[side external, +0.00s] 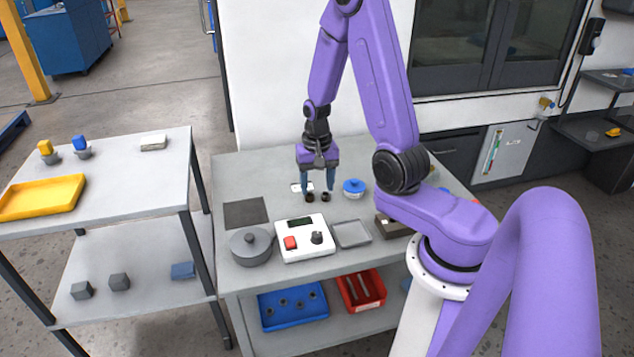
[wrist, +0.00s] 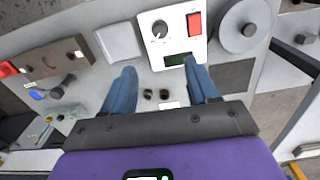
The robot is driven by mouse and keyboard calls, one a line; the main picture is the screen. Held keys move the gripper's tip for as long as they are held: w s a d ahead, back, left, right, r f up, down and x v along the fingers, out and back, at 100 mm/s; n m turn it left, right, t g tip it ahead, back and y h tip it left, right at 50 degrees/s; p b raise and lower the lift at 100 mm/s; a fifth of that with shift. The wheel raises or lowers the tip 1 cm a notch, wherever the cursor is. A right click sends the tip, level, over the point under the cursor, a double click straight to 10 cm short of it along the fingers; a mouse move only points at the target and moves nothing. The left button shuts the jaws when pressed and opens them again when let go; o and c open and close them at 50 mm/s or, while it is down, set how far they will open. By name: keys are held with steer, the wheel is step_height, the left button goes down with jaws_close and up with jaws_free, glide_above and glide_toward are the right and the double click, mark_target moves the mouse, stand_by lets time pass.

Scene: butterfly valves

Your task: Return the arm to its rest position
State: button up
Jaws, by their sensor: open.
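My gripper (side external: 318,188) points down above the grey worktable (side external: 230,172), with its two blue fingers apart and nothing visible held between them. Two small dark round pieces (wrist: 156,94) lie between the fingers in that view. They also show just below the fingertips in the side view (side external: 318,197); the exact gap to them is hard to tell. My arm reaches over the table from the right.
A white control box (side external: 304,249) with a red switch, a lidded grey pot (side external: 251,246) and a shallow grey tray (side external: 352,233) stand in front. A blue round part (side external: 354,187) is right of the gripper. A side table with a yellow tray (side external: 40,197) stands left.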

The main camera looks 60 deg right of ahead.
steer(key=s+a+r+n, duration=0.2)
steer(key=a+r+n, duration=0.2)
steer(key=a+n, duration=0.25)
steer(key=s+a+r+n, duration=0.1)
steer(key=a+r+n, duration=0.35)
steer(key=a, duration=0.25)
steer(key=s+a+r+n, duration=0.2)
steer(key=s+n, duration=0.3)
steer(key=s, duration=0.3)
steer(key=s+a+r+n, duration=0.2)
steer(key=s+r+n, duration=0.1)
steer(key=s+n, duration=0.3)
steer(key=shift+s+a, duration=0.35)
steer(key=shift+s, duration=0.65)
